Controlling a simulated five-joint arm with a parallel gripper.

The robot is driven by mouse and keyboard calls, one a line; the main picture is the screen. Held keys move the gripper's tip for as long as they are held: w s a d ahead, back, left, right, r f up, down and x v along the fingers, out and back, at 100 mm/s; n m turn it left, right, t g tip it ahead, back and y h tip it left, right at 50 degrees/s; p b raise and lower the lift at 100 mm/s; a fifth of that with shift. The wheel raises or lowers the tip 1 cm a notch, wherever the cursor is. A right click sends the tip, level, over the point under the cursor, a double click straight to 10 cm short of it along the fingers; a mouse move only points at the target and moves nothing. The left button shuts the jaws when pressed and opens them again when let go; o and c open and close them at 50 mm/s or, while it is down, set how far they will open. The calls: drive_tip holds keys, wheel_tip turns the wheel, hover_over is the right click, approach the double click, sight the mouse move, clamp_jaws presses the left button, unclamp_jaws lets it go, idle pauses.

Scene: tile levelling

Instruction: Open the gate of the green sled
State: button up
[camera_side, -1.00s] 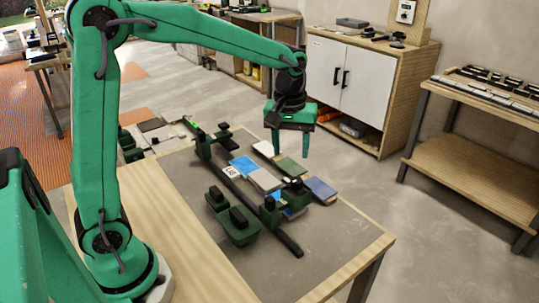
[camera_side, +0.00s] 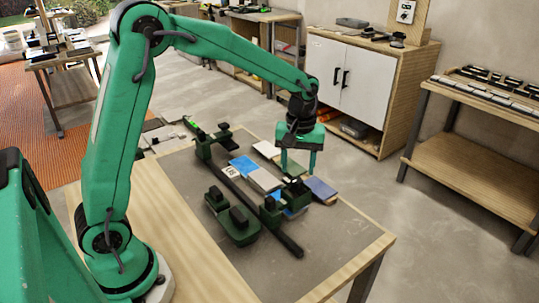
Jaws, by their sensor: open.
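A dark green sled-like body (camera_side: 269,213) with black blocks sits on a long black rail (camera_side: 236,185) near its front end. Another green and black part (camera_side: 295,189) stands just beyond it. I cannot tell which part is the gate or whether it is open. A separate green body with black knobs (camera_side: 232,224) lies on the grey tabletop left of the rail. My gripper (camera_side: 298,172) is open and empty, pointing down just above or behind the farther green and black part. Contact cannot be made out.
Blue and grey tiles (camera_side: 263,179) lie along the rail. A dark blue tile (camera_side: 320,189) and a pale tile (camera_side: 266,149) lie beyond. Another green and black fixture (camera_side: 211,146) stands at the rail's far end. The front of the grey tabletop (camera_side: 325,240) is clear.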

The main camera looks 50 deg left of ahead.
sight(297, 180)
drive_tip(key=shift+f, duration=2.2)
drive_tip(key=shift+c, duration=0.2)
drive_tip(key=c, duration=0.9)
